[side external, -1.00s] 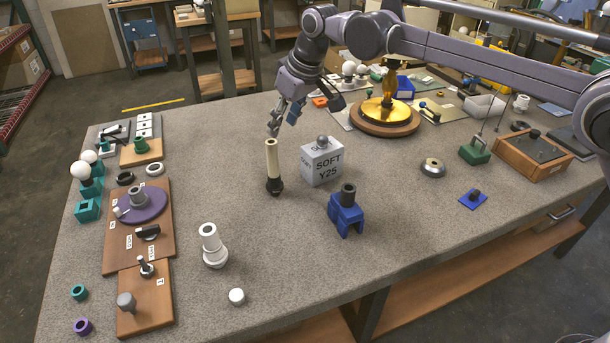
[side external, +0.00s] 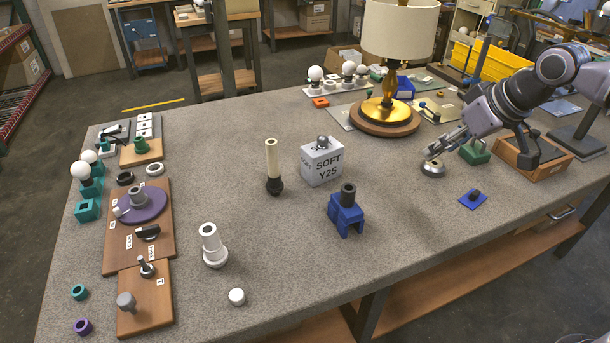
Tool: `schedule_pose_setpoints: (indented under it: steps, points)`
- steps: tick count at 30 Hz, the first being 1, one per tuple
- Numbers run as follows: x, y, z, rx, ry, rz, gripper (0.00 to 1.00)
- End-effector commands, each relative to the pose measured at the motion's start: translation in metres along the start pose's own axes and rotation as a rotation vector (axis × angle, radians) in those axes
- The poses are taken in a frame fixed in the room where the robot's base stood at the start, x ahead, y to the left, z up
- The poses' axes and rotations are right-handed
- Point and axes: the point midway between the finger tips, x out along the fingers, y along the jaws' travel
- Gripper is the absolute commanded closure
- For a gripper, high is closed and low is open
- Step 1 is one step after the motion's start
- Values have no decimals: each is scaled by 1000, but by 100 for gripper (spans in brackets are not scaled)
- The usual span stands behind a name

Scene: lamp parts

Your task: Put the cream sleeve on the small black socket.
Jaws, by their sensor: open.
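The cream sleeve (side external: 271,158) is a tall, slim tube standing upright near the middle of the table. It stands on the small black socket (side external: 274,186), whose dark, rounded body shows at its lower end. How deeply the two fit together is hidden. My gripper (side external: 432,153) is open and well to the right of the sleeve. It is low over a round silver part (side external: 433,168); I cannot tell whether it touches that part.
A grey block marked SOFT Y25 (side external: 322,165) stands just right of the sleeve. A blue stand (side external: 345,214) is in front of it. A lamp with a cream shade (side external: 400,30) stands behind. A white stepped part (side external: 213,246) is at front left. The table around the sleeve's left is clear.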

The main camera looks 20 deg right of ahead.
Motion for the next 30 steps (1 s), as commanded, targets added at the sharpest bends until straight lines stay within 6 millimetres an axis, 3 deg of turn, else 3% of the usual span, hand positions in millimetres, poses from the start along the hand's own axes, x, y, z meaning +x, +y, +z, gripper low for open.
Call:
schedule_pose_setpoints:
  steps: [1, 6, 12, 30]
  points:
    - [-2, 7, 22, 21, 9, 12, 55]
    - [1, 24, 81, 77, 39, 47, 55]
    - [8, 32, 122, 115, 59, 70, 55]
    - [10, 33, 129, 122, 63, 74, 55]
